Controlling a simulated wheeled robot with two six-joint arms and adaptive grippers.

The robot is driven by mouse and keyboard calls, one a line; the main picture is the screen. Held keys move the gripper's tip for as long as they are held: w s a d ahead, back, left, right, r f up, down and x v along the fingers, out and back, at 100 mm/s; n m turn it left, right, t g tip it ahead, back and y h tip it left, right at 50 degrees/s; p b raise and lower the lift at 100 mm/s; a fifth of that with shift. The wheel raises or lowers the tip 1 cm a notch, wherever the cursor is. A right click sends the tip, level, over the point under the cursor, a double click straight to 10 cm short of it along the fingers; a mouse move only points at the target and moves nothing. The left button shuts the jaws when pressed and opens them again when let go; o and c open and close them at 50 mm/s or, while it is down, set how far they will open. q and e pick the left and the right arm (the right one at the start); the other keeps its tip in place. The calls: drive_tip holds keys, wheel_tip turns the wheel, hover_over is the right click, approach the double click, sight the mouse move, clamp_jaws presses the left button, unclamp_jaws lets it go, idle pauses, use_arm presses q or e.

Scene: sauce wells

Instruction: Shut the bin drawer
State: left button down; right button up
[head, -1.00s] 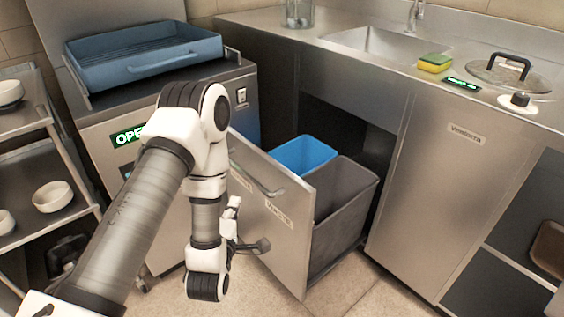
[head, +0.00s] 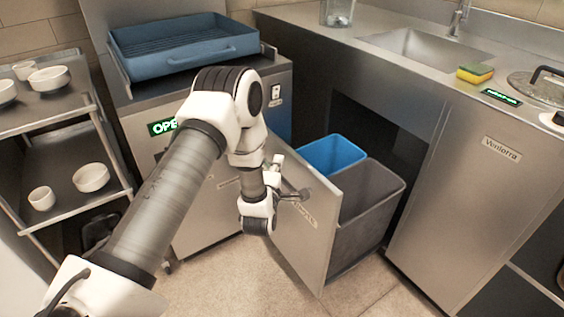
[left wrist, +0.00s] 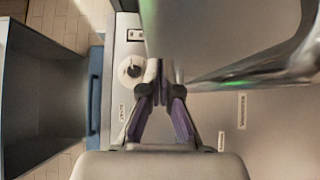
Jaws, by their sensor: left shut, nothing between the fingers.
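The bin drawer stands pulled out under the counter in the head view. Its steel front panel (head: 312,247) faces down-left, with a label near its upper edge. Inside it are a blue bin (head: 335,152) and a grey bin (head: 375,190). My left gripper (head: 303,195) is shut and empty, at the upper part of the drawer front; I cannot tell whether it touches. My wrist hides most of the drawer handle. In the left wrist view the purple-padded fingers (left wrist: 165,92) show close to a blurred steel surface. My right gripper is not in view.
A steel unit with a blue tray (head: 185,45) stands left of the drawer. A cart with white bowls (head: 91,177) is at far left. The counter holds a sink (head: 425,48) and a sponge (head: 475,73). Floor (head: 225,275) before the drawer is clear.

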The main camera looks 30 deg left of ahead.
use_arm(q)
drive_tip(key=shift+w+d, duration=0.3)
drive_tip(key=shift+w, duration=0.35)
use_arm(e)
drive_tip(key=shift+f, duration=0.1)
use_arm(q)
drive_tip(key=shift+w, duration=0.1)
